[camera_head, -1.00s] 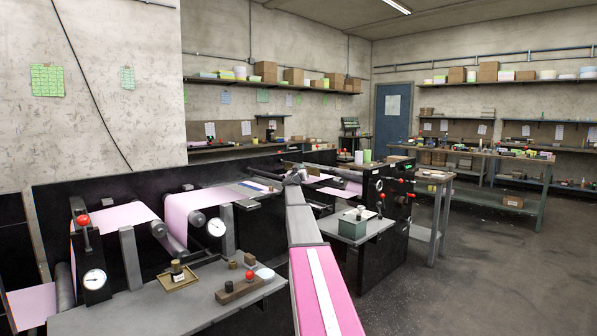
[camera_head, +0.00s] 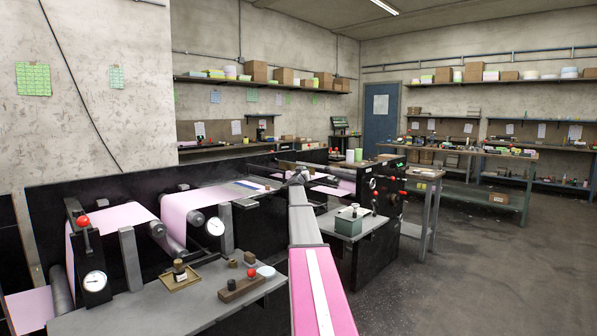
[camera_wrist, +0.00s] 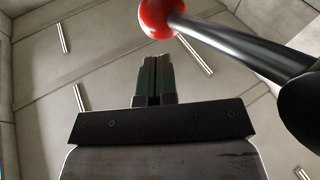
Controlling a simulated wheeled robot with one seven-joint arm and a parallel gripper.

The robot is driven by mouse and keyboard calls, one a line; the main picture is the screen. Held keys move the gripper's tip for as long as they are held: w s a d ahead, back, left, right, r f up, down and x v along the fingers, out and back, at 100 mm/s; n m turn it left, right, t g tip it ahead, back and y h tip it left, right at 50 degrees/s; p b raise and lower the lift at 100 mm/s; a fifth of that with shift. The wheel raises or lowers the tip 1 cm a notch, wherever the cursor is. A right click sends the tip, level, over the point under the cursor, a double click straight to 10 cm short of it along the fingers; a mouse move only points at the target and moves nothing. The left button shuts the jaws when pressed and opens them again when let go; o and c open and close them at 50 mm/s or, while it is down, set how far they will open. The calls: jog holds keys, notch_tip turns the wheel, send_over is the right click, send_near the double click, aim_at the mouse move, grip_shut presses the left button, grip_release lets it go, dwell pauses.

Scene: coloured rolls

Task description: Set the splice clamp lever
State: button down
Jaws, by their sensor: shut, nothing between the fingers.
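A lever with a red ball knob (camera_wrist: 160,17) and a dark, shiny shaft (camera_wrist: 238,48) crosses the top right of the wrist view. My gripper (camera_wrist: 156,62) is shut and empty. Its fingertips are just below and left of the knob in that picture, with no clear contact. In the head view my arm reaches out over the machine, and my gripper is too small there to make out. Another red-knobbed lever (camera_head: 83,222) stands above a gauge at left. Red knobs (camera_head: 402,168) also show on the dark side panel. I cannot tell which is the splice clamp lever.
Pink web (camera_head: 190,208) runs over the machine's rollers. The grey front table (camera_head: 160,305) holds a small tray (camera_head: 180,280) and a wooden block with a red knob (camera_head: 240,288). Open floor (camera_head: 480,270) lies at right.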

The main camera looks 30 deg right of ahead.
jog(key=shift+w+d+f, duration=0.2)
jog(key=shift+d+f, duration=0.35)
jog(key=shift+d, duration=0.05)
jog(key=shift+f, duration=0.1)
